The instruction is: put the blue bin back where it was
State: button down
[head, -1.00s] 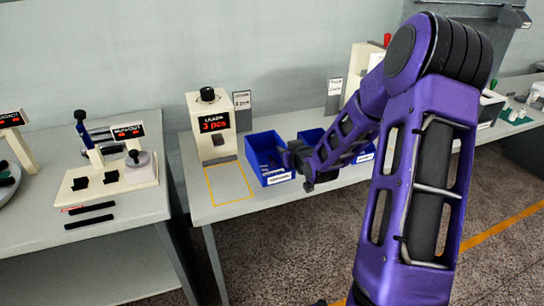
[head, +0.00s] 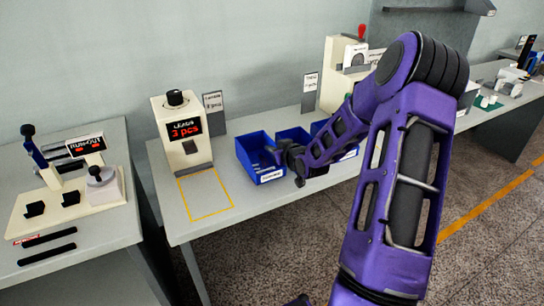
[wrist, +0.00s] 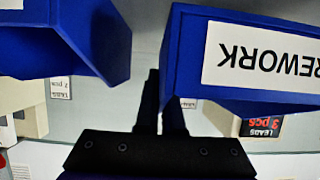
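The blue bin (head: 262,157) is the leftmost of the bins at the bench, to the right of the yellow outline (head: 205,194). In the wrist view its front label, which reads REWORK upside down, shows on the blue bin (wrist: 195,55) at upper right. My gripper (head: 275,153) is at the bin's right wall; one finger seems to be inside the rim and one outside. In the wrist view my gripper (wrist: 160,95) has its fingers close together at that wall, with one finger partly hidden by the bin. Whether the bin touches the bench is unclear.
More blue bins (head: 292,136) stand close to the right; one blue bin (wrist: 65,35) is very near my fingers. The LEADS dispenser (head: 181,130) stands behind the empty yellow outline. A separate bench with a run-out fixture (head: 75,190) is at left.

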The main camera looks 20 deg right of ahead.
jog(key=shift+f, duration=1.1)
jog(key=shift+f, duration=0.1)
jog(key=shift+f+b, duration=0.15)
jog(key=shift+b, duration=0.15)
jog(key=c, duration=1)
grip_release()
jog(key=shift+c, duration=0.2)
jog(key=shift+s+r+p, duration=0.2)
jog(key=shift+r+p, duration=0.1)
jog(key=shift+r, duration=0.05)
jog(key=p+v, duration=0.1)
jog(key=v, duration=1)
jog(key=shift+s+r+p, duration=0.1)
jog(key=shift+s+p, duration=0.15)
jog(key=shift+p, duration=0.05)
